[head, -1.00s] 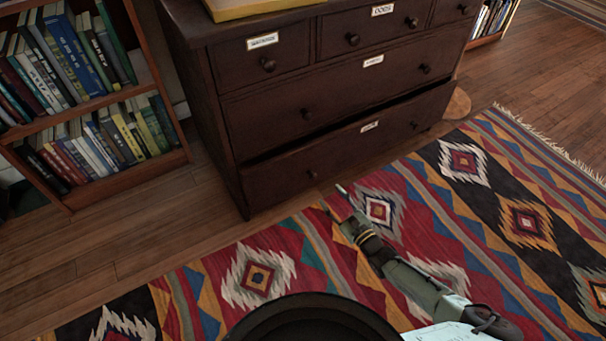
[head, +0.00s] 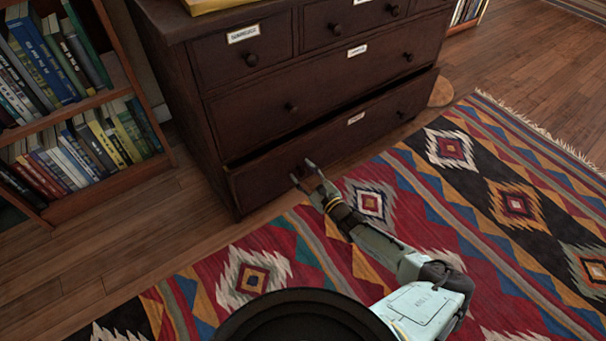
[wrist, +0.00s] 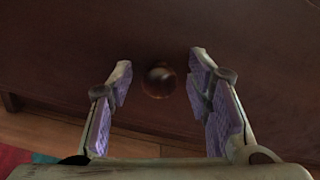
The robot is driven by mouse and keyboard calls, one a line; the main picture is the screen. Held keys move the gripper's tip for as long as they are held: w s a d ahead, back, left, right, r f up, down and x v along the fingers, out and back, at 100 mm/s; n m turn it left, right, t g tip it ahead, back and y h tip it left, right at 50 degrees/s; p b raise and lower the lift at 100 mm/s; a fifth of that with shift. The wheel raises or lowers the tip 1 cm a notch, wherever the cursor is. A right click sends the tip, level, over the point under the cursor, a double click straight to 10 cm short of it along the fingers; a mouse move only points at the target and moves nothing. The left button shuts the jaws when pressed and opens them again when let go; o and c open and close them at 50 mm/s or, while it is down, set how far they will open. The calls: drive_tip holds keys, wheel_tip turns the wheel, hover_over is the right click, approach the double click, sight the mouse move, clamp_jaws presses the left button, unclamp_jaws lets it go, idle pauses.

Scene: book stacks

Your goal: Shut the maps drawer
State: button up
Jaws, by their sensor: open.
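The dark wooden chest (head: 255,110) has a bottom drawer (head: 262,184) that stands partly out, with a dark gap along its top edge. Its small label (head: 356,118) is too small to read, so I cannot confirm it says maps. My gripper (head: 304,172) is open in front of the left part of this drawer front. In the wrist view, a round knob (wrist: 158,80) shows between the two open fingers (wrist: 160,84), which do not touch it from the sides. In the head view, that knob is hidden by my fingers. The drawer's right knob (head: 400,114) is clear.
The drawers above look shut. A bookcase full of books (head: 85,120) stands to the left. A patterned rug (head: 430,210) covers the floor in front of the chest. A yellow item (head: 210,4) lies on the chest top.

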drive_tip(key=shift+w+a, duration=0.15)
clamp_jaws()
idle(0.6)
